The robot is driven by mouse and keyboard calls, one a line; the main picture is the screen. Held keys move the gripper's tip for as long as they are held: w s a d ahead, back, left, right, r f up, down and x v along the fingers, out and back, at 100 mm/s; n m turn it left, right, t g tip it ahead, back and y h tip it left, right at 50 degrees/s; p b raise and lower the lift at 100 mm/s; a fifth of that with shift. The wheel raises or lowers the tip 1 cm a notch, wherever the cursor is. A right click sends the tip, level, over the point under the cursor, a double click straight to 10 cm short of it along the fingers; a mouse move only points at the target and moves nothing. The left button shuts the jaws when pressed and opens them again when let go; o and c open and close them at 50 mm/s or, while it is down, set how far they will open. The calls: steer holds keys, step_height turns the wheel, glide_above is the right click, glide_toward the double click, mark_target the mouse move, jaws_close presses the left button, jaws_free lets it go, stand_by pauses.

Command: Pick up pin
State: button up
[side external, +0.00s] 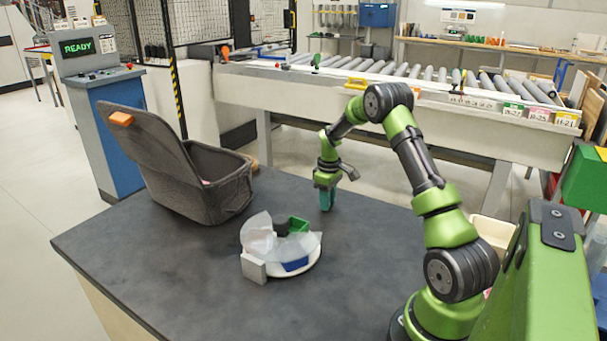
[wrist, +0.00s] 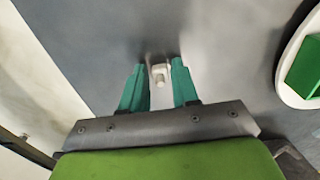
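A small off-white pin (wrist: 160,75) lies on the dark tabletop in the wrist view. Its end toward the camera looks rounded. My gripper (wrist: 159,66) has its two teal fingers apart, one on each side of the pin, with a narrow gap visible on both sides. In the side view my gripper (side external: 327,204) points down close to the table, behind and right of the round tray. The pin cannot be made out there; the fingers seem to hide it.
A round white tray (side external: 313,270) with green and blue sections and a clear cover stands on the table; its rim (wrist: 287,88) shows at right in the wrist view. A grey bin (side external: 215,185) with a raised lid stands at left. The front tabletop is clear.

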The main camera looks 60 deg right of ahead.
jaws_close()
steer(key=shift+r, duration=0.1)
